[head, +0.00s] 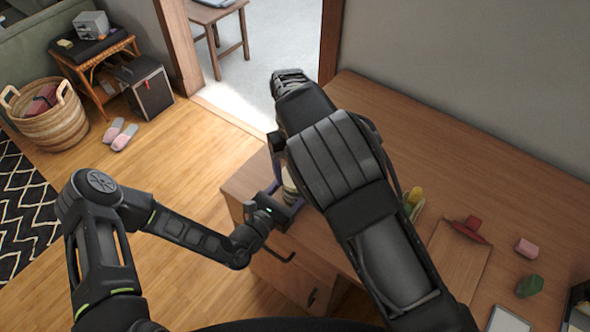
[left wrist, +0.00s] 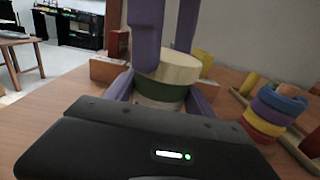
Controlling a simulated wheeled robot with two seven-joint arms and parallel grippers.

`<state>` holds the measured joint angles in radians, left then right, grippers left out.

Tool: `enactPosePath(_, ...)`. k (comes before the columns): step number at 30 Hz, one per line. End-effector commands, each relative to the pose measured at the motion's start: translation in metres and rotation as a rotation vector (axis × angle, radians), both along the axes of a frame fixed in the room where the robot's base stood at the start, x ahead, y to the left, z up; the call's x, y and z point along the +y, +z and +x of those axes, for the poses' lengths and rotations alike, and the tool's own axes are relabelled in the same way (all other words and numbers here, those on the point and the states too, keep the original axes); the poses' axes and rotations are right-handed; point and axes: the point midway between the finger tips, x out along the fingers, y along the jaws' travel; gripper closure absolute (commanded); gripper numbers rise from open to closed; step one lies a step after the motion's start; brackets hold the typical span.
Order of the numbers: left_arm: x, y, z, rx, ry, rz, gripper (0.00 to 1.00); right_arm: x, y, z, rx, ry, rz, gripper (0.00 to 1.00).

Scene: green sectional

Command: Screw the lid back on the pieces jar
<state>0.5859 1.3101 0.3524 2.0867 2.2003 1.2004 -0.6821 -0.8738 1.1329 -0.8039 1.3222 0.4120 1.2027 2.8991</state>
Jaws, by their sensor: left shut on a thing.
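The pieces jar (left wrist: 160,103) stands on the desk with a green band under a pale wooden lid (left wrist: 172,68). In the head view a small part of the jar (head: 289,184) shows beside my right forearm. My left gripper (head: 283,197) is shut around the jar, a purple finger on each side. My right gripper's purple fingers (left wrist: 166,45) come down from above on opposite sides of the lid; I cannot tell whether they press on it. In the head view my right forearm hides that gripper. The lid sits on or right above the green band; any gap is hidden.
A stack of coloured rings (left wrist: 275,108) stands right of the jar. Further right on the desk (head: 400,130) are a red object (head: 472,229), a pink block (head: 526,247) and a green block (head: 530,286). The back of the desk is clear. A basket (head: 50,120) stands on the floor.

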Motion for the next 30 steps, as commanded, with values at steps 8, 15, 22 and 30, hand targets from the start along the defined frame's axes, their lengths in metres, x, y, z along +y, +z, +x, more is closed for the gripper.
enactPosePath(8, 0.0001, -0.0009, -0.0003, 0.002, 0.0, 0.0, 1.0, 0.0004, 0.0005, 0.0004, -0.001, -0.182, 0.001, 0.66)
enactPosePath(15, 0.0, -0.0009, -0.0004, 0.002, 0.0, 0.0, 1.0, 0.0002, 0.0003, 0.0004, -0.002, -0.179, 0.0, 0.19)
enactPosePath(22, 0.0, -0.0008, -0.0004, 0.003, 0.0, 0.0, 1.0, -0.0002, 0.0, 0.0003, -0.002, -0.178, -0.001, 0.07)
enactPosePath(30, 0.0, -0.0007, -0.0004, 0.003, 0.0, 0.0, 1.0, 0.0, 0.0058, 0.0004, -0.002, -0.177, 0.0, 0.07)
